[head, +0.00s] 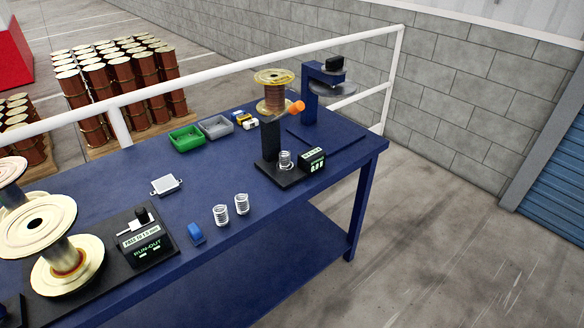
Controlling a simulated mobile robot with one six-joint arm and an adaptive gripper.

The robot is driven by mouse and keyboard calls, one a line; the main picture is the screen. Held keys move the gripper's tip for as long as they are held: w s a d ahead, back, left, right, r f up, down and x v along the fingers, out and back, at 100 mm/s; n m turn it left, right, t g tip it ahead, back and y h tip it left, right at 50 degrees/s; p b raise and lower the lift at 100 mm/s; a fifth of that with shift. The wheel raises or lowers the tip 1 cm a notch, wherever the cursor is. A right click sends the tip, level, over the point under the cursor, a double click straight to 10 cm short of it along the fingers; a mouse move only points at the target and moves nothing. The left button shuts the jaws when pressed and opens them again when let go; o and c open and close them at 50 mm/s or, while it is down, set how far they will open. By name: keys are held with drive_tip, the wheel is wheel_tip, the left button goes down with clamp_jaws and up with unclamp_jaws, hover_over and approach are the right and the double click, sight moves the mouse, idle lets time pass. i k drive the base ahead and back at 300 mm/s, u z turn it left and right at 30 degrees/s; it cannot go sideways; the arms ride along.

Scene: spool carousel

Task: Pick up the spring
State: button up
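Two silvery coil springs stand upright side by side near the front edge of the blue workbench (290,200). The left spring (220,215) stands slightly nearer the edge than the right spring (241,204). A third coil spring (285,160) sits on the black base of a press-like device (270,140) with an orange-knobbed lever and a small green display. My gripper is not in view.
Behind are a metal plate (166,185), a green tray (186,138) and a grey tray (215,126). Large spools (68,265) stand at left.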

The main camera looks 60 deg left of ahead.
sight(283, 161)
drive_tip(key=k, duration=1.65)
drive_tip(key=u, duration=1.7)
drive_tip(key=i, duration=1)
drive_tip(key=z, duration=0.1)
